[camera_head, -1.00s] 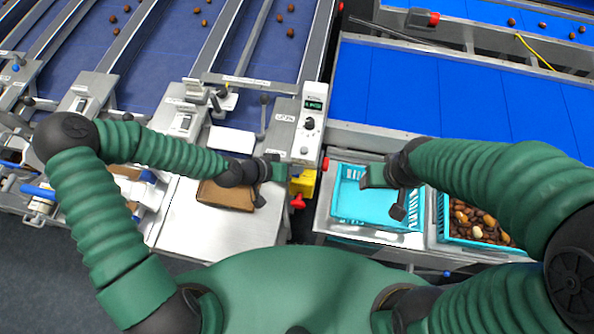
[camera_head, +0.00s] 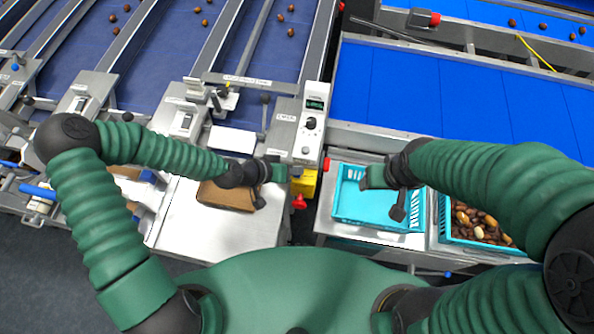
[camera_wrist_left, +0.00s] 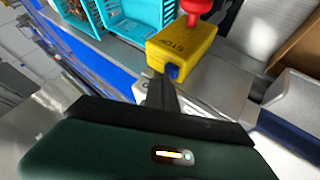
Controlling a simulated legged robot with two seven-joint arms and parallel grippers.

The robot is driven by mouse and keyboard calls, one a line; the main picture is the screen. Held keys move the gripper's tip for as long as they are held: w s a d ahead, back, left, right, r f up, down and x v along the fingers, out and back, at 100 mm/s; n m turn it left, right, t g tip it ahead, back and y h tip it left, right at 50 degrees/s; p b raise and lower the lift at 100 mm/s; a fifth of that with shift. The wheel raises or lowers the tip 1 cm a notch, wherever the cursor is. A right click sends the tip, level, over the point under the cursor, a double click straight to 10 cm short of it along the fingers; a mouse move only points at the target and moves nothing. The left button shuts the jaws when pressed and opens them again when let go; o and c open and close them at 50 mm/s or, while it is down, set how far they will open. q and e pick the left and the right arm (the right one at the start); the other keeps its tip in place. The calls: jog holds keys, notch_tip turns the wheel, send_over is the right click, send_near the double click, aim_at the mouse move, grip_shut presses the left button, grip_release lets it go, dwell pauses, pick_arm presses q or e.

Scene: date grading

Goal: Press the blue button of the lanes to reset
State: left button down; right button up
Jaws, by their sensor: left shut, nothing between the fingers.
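My left gripper (camera_head: 279,173) is shut and empty, just left of a yellow box (camera_head: 304,184) with a red knob (camera_head: 299,203). In the left wrist view the yellow box (camera_wrist_left: 183,47) reads STOP, and the dark finger (camera_wrist_left: 160,90) of my gripper points at its near edge. A small dark blue piece (camera_wrist_left: 173,72) shows there, close to the fingertip. I cannot tell whether it is the blue button or whether they touch. My right gripper (camera_head: 385,190) hangs over a turquoise crate (camera_head: 347,215); its jaws are unclear.
A control panel (camera_head: 311,125) with a display and knob stands behind the yellow box. A brown tray (camera_head: 224,198) lies under my left gripper on a steel table (camera_head: 200,230). A crate of dates (camera_head: 443,217) is at right. Blue belts (camera_head: 430,95) lie behind.

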pick_arm(q)
jog(key=shift+r+p, duration=0.75)
jog(key=shift+r, duration=0.15)
jog(key=shift+r, duration=0.1)
notch_tip(320, 180, up, 5)
jog(key=p, duration=0.4)
dwell(0.4)
